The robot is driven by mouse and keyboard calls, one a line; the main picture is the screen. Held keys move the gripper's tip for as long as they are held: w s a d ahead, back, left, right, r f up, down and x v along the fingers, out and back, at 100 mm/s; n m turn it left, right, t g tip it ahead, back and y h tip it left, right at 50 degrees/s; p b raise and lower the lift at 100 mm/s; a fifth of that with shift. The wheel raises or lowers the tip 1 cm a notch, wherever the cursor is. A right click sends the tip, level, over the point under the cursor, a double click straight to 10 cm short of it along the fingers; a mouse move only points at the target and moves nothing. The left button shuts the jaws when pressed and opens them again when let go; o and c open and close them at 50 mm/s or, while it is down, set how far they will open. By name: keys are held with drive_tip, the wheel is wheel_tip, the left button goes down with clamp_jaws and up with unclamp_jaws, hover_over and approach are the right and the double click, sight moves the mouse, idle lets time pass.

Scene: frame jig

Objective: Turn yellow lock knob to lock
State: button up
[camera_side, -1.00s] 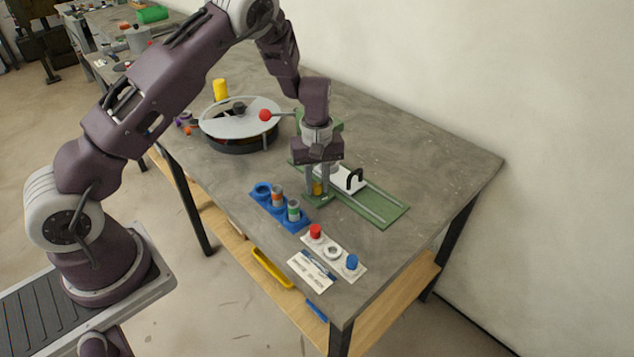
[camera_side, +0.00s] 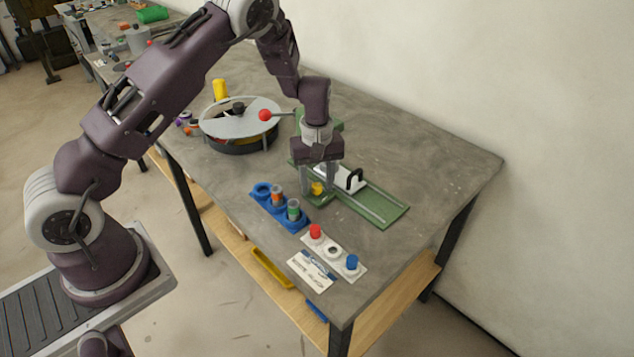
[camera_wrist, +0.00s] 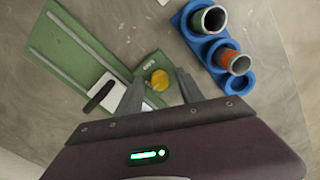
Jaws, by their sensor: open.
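In the wrist view the knob (camera_wrist: 160,80) is a round yellow disc just beyond my fingertips. My gripper (camera_side: 318,192) points down above the knob, with one finger on each side. In the wrist view my gripper (camera_wrist: 158,88) is open, its fingers spread wider than the knob and apart from it. A white carriage with a black handle (camera_side: 355,180) sits on the rails beside the knob.
A blue holder (camera_side: 268,205) with cylinders stands close to the left of my gripper. A white strip (camera_side: 333,251) with red and blue knobs lies nearer the table edge. A round covered tray (camera_side: 240,124) and a red-tipped lever (camera_side: 265,115) stand behind. The table's right side is clear.

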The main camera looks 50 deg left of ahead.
sight(317, 185)
wheel_tip(317, 185, up, 7)
drive_tip(key=shift+r, duration=0.1)
drive_tip(key=s+d+r+m+t+h, duration=0.1)
drive_tip(key=s+d+r+m, duration=0.2)
drive_tip(key=s+r, duration=0.55)
drive_tip(key=s+d+r+m+t+h, duration=0.1)
drive_tip(key=s+d+r+m+t, duration=0.3)
drive_tip(key=r, duration=0.7)
drive_tip(key=s+r+m+y, duration=0.2)
drive_tip(key=s+m, duration=0.3)
drive_tip(key=s, duration=1.2)
drive_tip(key=shift+s+a+t, duration=0.25)
drive_tip(key=shift+a+t, duration=0.05)
drive_tip(key=shift+a, duration=0.05)
drive_tip(key=shift+r, duration=0.1)
drive_tip(key=shift+c, duration=0.3)
